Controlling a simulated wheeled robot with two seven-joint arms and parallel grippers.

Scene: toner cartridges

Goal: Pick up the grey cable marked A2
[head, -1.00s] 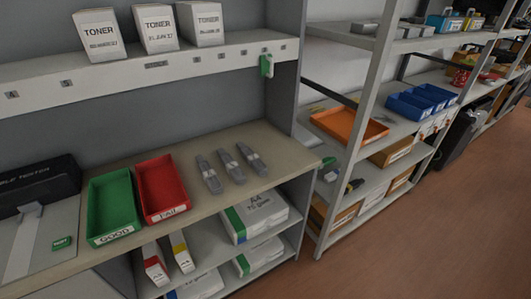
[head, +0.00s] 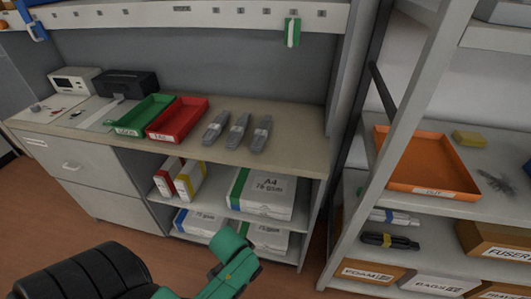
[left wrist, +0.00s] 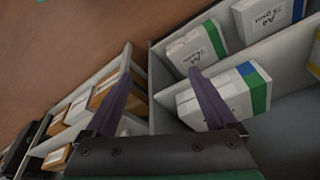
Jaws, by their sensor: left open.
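Three grey cables, bundled with pale bands, lie side by side on the workbench (head: 300,145), right of the red tray. They are the left cable (head: 215,126), the middle cable (head: 237,130) and the right cable (head: 260,135). Their markings are too small to read, so I cannot tell which is A2. My left arm shows at the bottom of the head view, in front of the bench and well short of the cables. In the left wrist view my left gripper (left wrist: 161,78) is open and empty, with shelves and paper packs beyond it. My right gripper is not in view.
A green tray (head: 146,116) and a red tray (head: 178,117) stand left of the cables. Paper packs (head: 262,194) fill the shelves below the bench. An orange tray (head: 425,157) sits on the right rack, whose upright (head: 430,90) stands close by. Bench around the cables is clear.

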